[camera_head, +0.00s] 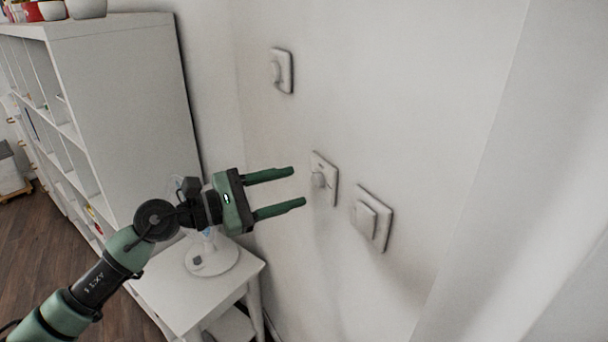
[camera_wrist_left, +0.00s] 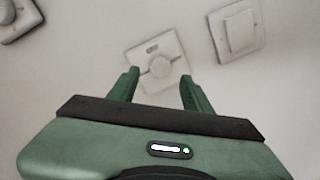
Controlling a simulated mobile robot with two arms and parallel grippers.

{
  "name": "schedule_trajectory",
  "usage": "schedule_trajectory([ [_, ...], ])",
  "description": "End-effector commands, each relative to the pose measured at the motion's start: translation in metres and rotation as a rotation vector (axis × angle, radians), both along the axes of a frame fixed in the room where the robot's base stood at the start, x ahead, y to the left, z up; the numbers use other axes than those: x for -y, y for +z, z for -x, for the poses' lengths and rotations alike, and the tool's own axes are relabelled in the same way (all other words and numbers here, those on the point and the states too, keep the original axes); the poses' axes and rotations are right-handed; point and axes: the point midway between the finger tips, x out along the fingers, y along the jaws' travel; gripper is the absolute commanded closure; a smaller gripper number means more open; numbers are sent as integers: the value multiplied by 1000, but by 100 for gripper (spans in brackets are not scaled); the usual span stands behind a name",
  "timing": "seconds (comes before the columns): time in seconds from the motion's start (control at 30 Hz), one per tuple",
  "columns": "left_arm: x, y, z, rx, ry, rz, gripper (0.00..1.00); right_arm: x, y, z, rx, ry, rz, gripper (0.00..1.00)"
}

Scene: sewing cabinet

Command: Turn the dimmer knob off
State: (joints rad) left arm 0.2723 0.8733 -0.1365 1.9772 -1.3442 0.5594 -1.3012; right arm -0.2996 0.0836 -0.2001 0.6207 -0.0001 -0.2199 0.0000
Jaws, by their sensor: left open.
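A dimmer knob (camera_head: 318,180) with a round white dial sits on a square plate on the white wall, in the middle of the head view. It also shows in the left wrist view (camera_wrist_left: 160,67), just beyond and between my fingertips. A second round knob (camera_head: 277,72) is on a plate higher up and to the left on the wall. My left gripper (camera_head: 299,187) is open and empty, its two green fingers pointing at the middle knob from the left. In the head view a small gap shows between the fingertips and the knob. My right gripper is not in view.
A flat rocker switch (camera_head: 372,220) is on the wall right of the middle knob. A white shelf unit (camera_head: 120,90) stands at the left.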

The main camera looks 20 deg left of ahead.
Motion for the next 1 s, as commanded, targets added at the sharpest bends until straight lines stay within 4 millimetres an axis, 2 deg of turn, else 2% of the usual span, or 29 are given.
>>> schedule_trajectory([
  [0.03,7,7,-6,1,-1,4,51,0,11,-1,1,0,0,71],
  [0.23,25,3,-23,-1,0,4,51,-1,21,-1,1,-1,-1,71],
  [0.6,30,0,-27,-3,0,3,51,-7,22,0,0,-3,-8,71],
  [0.77,29,0,-27,-4,0,3,95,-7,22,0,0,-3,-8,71],
  [0.8,29,0,-27,-3,-1,4,100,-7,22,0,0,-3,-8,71],
  [1.0,29,0,-27,-8,0,9,100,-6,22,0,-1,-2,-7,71],
])
